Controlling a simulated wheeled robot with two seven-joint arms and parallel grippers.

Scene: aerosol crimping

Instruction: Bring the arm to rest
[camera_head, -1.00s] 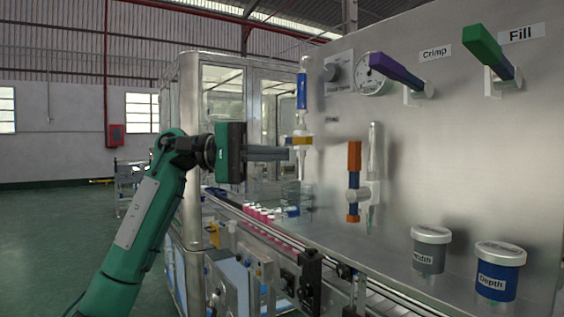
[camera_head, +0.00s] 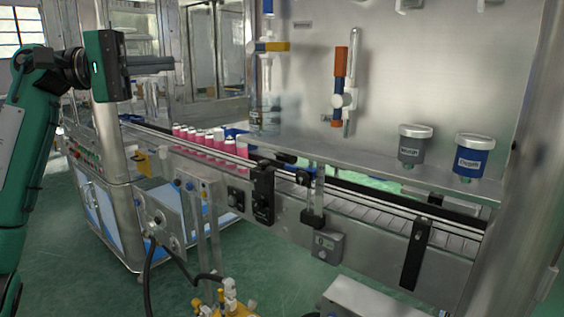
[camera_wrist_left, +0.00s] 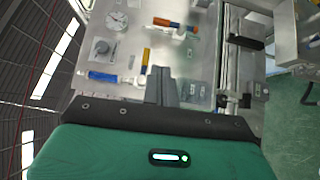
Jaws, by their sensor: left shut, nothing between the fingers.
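My left gripper (camera_head: 152,66) is at the upper left in the head view, on a green arm that comes in from the left. Its grey fingers are shut with nothing between them and point right, toward the steel panel. In the left wrist view the closed fingers (camera_wrist_left: 161,86) point at the panel, near the valve with the yellow handle (camera_wrist_left: 145,60). In the head view that yellow-handled valve (camera_head: 276,46) is to the right of the fingertips, with a visible gap. My right gripper is not in view.
An orange-handled valve (camera_head: 341,62) is on the panel (camera_head: 430,80). A grey pot (camera_head: 413,147) and a blue pot (camera_head: 473,158) sit at its lower right. Pink cans (camera_head: 205,138) stand on the conveyor (camera_head: 375,205). Green floor (camera_head: 90,270) is open at the lower left.

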